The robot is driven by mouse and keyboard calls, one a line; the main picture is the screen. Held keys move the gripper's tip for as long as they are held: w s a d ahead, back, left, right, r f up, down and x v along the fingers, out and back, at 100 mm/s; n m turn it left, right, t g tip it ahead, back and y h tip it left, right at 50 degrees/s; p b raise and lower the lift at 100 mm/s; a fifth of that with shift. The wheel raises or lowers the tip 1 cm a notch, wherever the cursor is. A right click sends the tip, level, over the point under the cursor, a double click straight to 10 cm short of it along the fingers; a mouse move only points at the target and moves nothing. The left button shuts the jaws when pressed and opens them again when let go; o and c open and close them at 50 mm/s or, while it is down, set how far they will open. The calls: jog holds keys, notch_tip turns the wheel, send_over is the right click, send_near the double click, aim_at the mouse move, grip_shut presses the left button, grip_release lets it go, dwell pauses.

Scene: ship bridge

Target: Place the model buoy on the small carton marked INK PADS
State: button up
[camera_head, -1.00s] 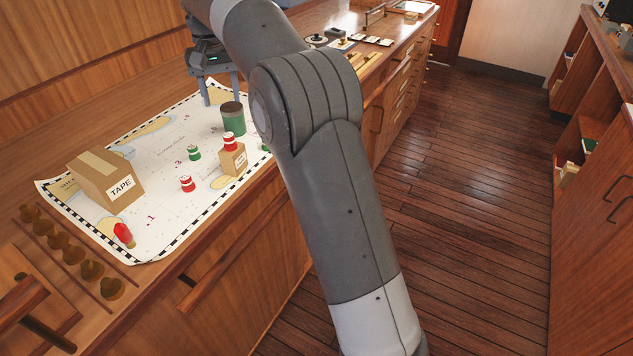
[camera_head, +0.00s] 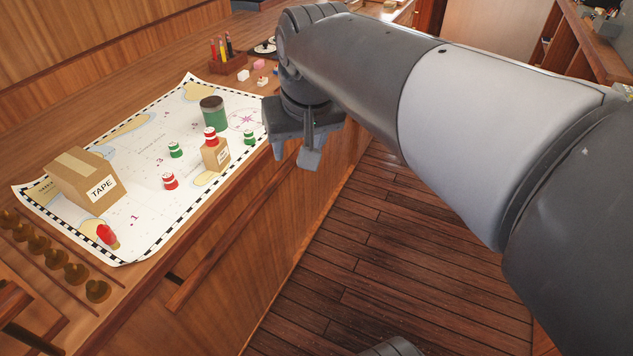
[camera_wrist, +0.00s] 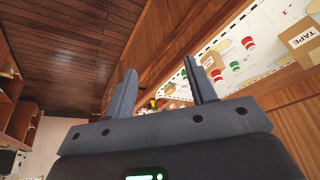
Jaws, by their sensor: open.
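A red-and-white model buoy (camera_head: 210,136) stands upright on top of a small brown carton (camera_head: 217,157) on the chart. The carton's label is too small to read. Another red-and-white buoy (camera_head: 170,181) and two green-and-white buoys (camera_head: 176,150) (camera_head: 249,137) stand on the chart. My gripper (camera_head: 292,160) is open and empty, to the right of the carton and apart from it, over the cabinet's front edge. In the wrist view its two fingers (camera_wrist: 158,78) are spread with nothing between them. Some chart items there are partly hidden by the right finger.
The chart (camera_head: 130,155) also bears a large TAPE carton (camera_head: 85,180), a green cylinder with a dark top (camera_head: 213,114) and a red item (camera_head: 107,235). A pen holder (camera_head: 226,62) stands behind. The wooden floor (camera_head: 370,260) is clear.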

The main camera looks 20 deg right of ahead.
jog(key=s+d+f+t, duration=0.1)
jog(key=s+d+f, duration=0.1)
jog(key=s+f, duration=0.5)
jog(key=s, duration=0.2)
jog(key=shift+s+f, duration=0.15)
jog(key=shift+s, duration=0.15)
